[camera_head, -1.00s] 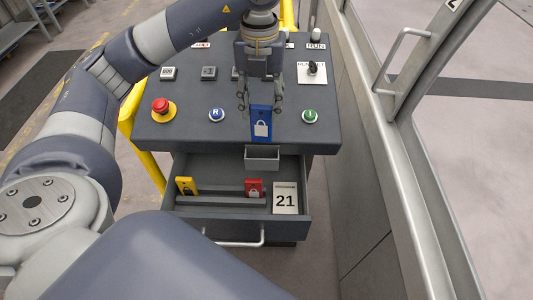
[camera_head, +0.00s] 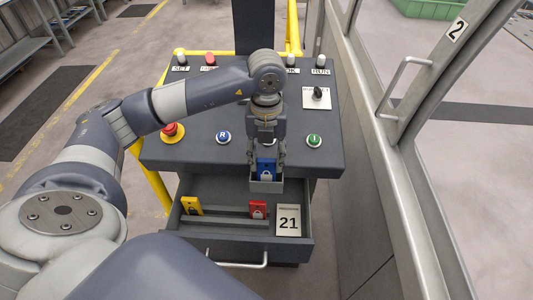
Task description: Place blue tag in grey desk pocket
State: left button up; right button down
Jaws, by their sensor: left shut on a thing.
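The blue tag (camera_head: 266,168) with a white padlock sign stands upright at the grey desk pocket (camera_head: 266,187). The pocket is a small open-topped box on the desk's front, above the open drawer. The tag's lower part is hidden behind the pocket's front wall, so it appears to be inside. My left gripper (camera_head: 266,162) points down from above and is shut on the tag's upper part, with its fingers close to the pocket's rim. My right gripper is not in view.
The open drawer (camera_head: 237,249) below holds a yellow tag (camera_head: 191,205), a red tag (camera_head: 258,209) and a card marked 21 (camera_head: 288,221). The desk (camera_head: 185,155) carries a red emergency button (camera_head: 171,130), a blue button (camera_head: 223,137) and a green button (camera_head: 314,141). A metal-framed door stands at right.

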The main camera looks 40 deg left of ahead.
pick_arm(q)
jog(key=shift+f, duration=0.15)
jog(key=o, duration=1.1)
jog(key=shift+c, duration=0.2)
jog(key=shift+r, duration=0.2)
jog(key=shift+w+r+b, duration=0.1)
jog(key=shift+r+b, duration=0.15)
jog(key=shift+b, duration=0.05)
notch_tip(320, 180, up, 7)
jog(key=shift+f+b, duration=0.1)
jog(key=shift+b, duration=0.85)
jog(key=shift+r+p, duration=0.3)
jog(key=shift+r, duration=2)
